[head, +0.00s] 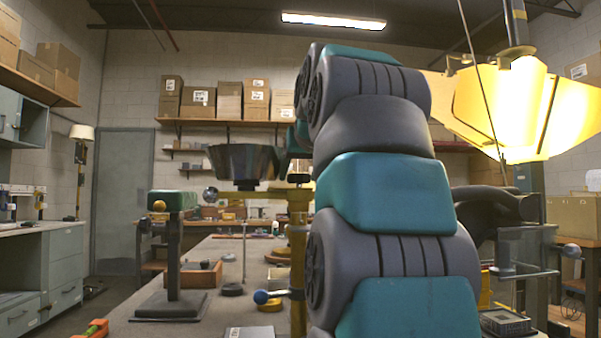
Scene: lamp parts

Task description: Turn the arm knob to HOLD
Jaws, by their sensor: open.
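A yellow post (298,245) stands on the workbench, partly covered by my arm. A lever with a blue ball end (261,297) sticks out to the left low on this post. A small dark knob (299,178) sits near the post's top, beside a yellow horizontal bar (250,196) that carries a dark, wide lamp shade (243,162). I cannot tell which of these is the arm knob, and no HOLD marking is readable. My grey and teal arm rises through the middle and hides what lies behind it. My gripper does not show.
A stand with a green block (174,201) is on the workbench (225,250) at left. A lit yellow shade (515,105) hangs at upper right. A clear-walled case (522,250) stands at right. Some bench surface is bare between stand and post.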

